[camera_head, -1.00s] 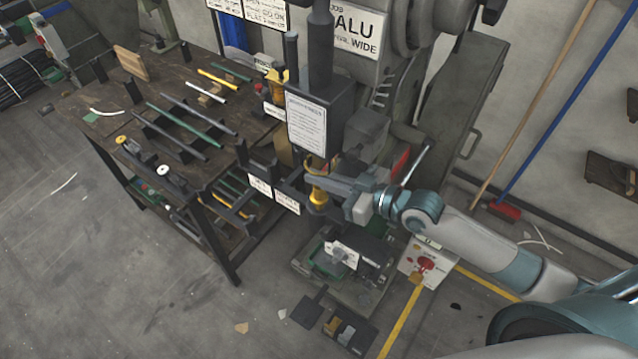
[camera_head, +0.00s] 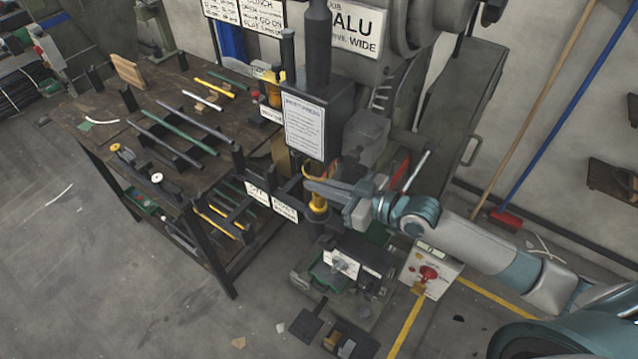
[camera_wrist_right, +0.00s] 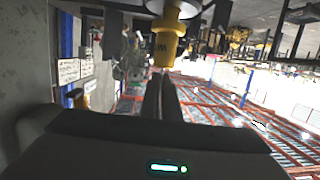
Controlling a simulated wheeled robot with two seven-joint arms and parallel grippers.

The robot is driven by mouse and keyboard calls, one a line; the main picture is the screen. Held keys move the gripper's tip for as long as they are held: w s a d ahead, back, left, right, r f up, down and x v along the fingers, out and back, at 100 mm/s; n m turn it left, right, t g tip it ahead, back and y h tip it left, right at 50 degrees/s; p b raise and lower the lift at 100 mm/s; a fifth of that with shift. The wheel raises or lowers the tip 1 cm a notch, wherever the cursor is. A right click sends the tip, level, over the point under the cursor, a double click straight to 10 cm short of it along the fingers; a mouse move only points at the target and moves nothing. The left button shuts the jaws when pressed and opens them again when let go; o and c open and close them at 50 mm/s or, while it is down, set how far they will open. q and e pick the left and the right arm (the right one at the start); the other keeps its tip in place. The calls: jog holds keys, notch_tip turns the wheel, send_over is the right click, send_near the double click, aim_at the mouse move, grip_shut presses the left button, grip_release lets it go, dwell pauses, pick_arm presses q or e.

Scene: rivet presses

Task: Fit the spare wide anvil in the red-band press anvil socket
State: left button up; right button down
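A yellow anvil (camera_head: 318,205) sits upright at the front of the large grey press, below the black press head (camera_head: 318,120). I take it for the wide anvil, but its lettering is too small to read. In the right wrist view the yellow anvil (camera_wrist_right: 167,42) is just beyond the fingertips, with a wider flange at the picture's top. My right gripper (camera_head: 312,184) reaches in from the right, close beside the anvil's upper part. Its fingers (camera_wrist_right: 161,80) look close together, with no anvil visible between them. The socket is hidden. My left gripper is out of view.
A dark workbench (camera_head: 100,145) with rods and spools stands to the left. Labelled black brackets (camera_head: 272,198) project beside the anvil. A control box with a red button (camera_head: 428,273) stands at the right on the floor. Open floor lies at the lower left.

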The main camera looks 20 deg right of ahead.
jog(key=shift+f, duration=0.45)
jog(key=shift+b, duration=0.3)
jog(key=c, duration=1.9)
grip_release()
jog(key=shift+f, duration=0.1)
jog(key=shift+c, duration=0.2)
